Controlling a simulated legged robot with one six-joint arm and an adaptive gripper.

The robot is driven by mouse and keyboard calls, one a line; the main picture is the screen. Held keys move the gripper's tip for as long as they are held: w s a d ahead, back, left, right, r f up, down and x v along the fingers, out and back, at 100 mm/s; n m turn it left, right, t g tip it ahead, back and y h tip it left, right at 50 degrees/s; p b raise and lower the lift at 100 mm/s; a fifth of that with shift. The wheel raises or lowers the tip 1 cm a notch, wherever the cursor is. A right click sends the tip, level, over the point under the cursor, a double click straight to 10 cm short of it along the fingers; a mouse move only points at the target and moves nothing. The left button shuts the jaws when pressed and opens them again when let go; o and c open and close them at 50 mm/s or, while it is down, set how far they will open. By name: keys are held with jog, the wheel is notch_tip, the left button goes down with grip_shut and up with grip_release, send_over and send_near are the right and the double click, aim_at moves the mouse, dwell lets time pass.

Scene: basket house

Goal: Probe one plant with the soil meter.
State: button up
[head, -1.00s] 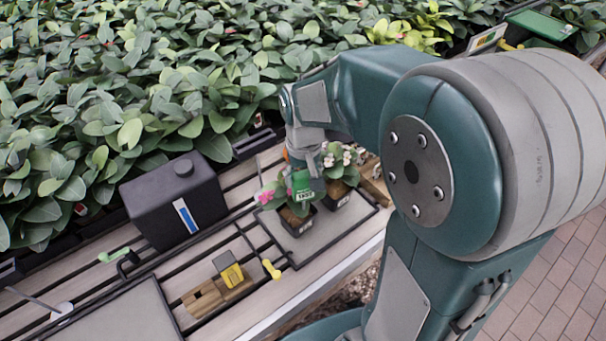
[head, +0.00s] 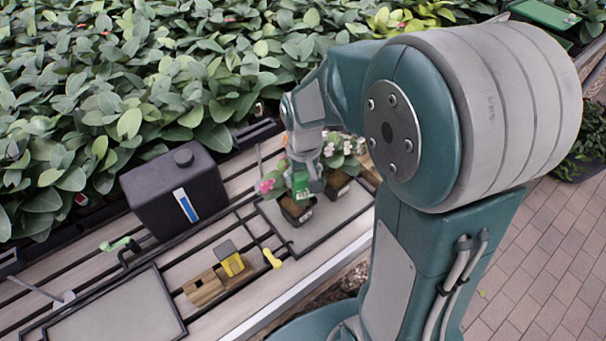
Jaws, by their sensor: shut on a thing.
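My gripper (head: 308,172) is over the potted plants on the right of the bench. It is shut on a green soil meter (head: 301,185) with a white label. The meter is held in front of the pink-flowered plant (head: 268,186), over its small dark pot (head: 297,211). The meter's lower end is hidden or too small to make out, so I cannot tell whether it is in the soil. A second plant with whitish flowers (head: 347,147) stands in a dark pot just behind, to the right. Both pots stand on a dark-rimmed grey tray (head: 318,240).
A black canister (head: 170,200) stands left of the tray. A wooden block with a yellow and grey piece (head: 205,288) and a small yellow object (head: 271,258) lie in front. Another grey tray (head: 120,312) is at front left. Dense foliage fills the back.

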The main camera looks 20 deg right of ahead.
aim_at(303, 195)
jog(key=shift+f, duration=0.1)
jog(key=shift+f, duration=1.3)
dwell(1.0)
jog(key=o, duration=1.1)
jog(key=shift+c, duration=0.2)
